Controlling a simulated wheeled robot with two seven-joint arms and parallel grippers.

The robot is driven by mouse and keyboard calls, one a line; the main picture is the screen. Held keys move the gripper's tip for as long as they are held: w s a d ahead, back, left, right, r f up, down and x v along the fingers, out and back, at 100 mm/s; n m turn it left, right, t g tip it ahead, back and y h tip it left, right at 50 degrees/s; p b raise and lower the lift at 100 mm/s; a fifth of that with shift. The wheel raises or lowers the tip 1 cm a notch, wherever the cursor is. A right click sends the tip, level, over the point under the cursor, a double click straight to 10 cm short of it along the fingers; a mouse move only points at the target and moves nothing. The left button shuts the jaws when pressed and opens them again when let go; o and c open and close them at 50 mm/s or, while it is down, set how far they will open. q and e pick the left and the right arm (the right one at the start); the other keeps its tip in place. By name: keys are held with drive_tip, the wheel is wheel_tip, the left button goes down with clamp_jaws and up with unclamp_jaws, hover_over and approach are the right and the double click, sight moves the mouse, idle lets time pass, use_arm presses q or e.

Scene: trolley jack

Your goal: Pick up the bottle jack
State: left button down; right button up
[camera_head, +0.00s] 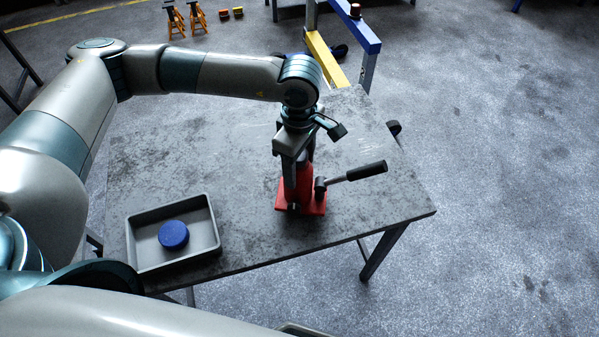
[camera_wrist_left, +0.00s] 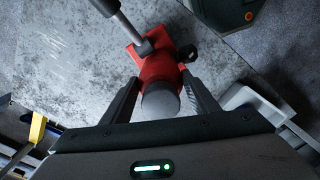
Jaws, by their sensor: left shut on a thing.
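The red bottle jack (camera_head: 305,187) stands upright on the grey table (camera_head: 375,200), right of its middle, with its black-gripped handle (camera_head: 366,171) pointing right. My left gripper (camera_head: 292,180) comes down from above and is shut on the jack, one finger on either side of its body. In the left wrist view the jack (camera_wrist_left: 158,68) shows between the two dark fingers (camera_wrist_left: 160,95), its grey rounded top nearest the camera. I cannot tell whether the jack's base touches the table. My right gripper is not in view.
A grey tray (camera_head: 133,242) holding a round blue object (camera_head: 173,235) sits at the table's front left. A blue and yellow frame (camera_head: 345,35) stands behind the table. Orange stands (camera_head: 186,18) are on the floor at the back. The floor to the right is clear.

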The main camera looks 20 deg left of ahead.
use_arm(q)
drive_tip(key=s+d+r+b, duration=0.5)
drive_tip(key=s+d+r, duration=0.2)
drive_tip(key=s+r, duration=0.1)
drive_tip(key=shift+s+d, duration=0.35)
drive_tip(key=shift+d, duration=0.05)
idle(0.4)
drive_tip(key=shift+s, duration=0.1)
